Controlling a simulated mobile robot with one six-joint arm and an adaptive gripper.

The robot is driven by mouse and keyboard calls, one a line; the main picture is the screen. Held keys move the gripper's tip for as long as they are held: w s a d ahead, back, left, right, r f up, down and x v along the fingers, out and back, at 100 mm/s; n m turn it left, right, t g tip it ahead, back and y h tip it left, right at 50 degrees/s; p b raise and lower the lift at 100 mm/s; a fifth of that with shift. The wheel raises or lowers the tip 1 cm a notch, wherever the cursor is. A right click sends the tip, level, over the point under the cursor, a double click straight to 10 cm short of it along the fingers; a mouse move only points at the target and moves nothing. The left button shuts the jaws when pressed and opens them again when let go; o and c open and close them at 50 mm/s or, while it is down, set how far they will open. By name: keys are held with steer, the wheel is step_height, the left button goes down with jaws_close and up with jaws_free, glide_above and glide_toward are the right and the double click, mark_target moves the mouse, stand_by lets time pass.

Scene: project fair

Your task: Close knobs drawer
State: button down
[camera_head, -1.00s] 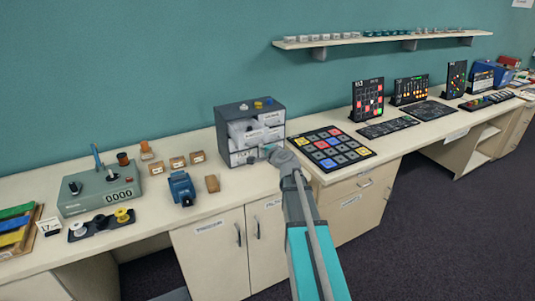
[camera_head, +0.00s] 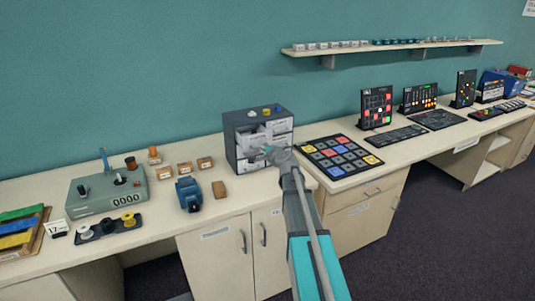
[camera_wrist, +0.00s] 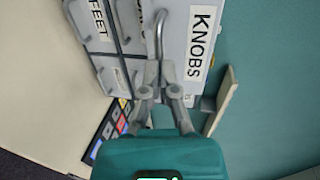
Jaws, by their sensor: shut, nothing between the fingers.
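The knobs drawer (camera_wrist: 182,45) has a pale front with a "KNOBS" label and a curved metal handle (camera_wrist: 158,35). It looks larger and nearer than its neighbours in the wrist view, as if it stands out from the grey drawer unit. In the head view, an upper drawer (camera_head: 247,138) of the unit (camera_head: 231,150) projects forward. My gripper (camera_wrist: 160,82) is shut and empty, with its fingertips close to the drawer front beside the handle. Whether they touch it cannot be told. In the head view my gripper (camera_head: 262,153) partly hides the drawer fronts.
A black pad with coloured squares (camera_head: 340,157) lies right of the unit. A blue device (camera_head: 188,194) and a brown block (camera_head: 219,190) stand left of it. A shelf (camera_head: 395,45) is on the wall.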

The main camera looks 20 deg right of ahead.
mark_target(258, 141)
steer(key=x, duration=0.2)
steer(key=r+x, duration=0.1)
steer(key=x, duration=0.5)
steer(key=shift+w+d+r, duration=0.1)
steer(key=shift+w+r, duration=0.15)
steer(key=shift+r, duration=0.05)
steer(key=shift+w+r, duration=0.1)
steer(key=shift+w, duration=0.1)
steer(key=shift+s, duration=0.1)
steer(key=shift+s, duration=0.2)
steer(key=p+v, duration=0.3)
steer(key=v, duration=1)
steer(key=shift+s+r, duration=0.2)
steer(key=shift+s, duration=0.15)
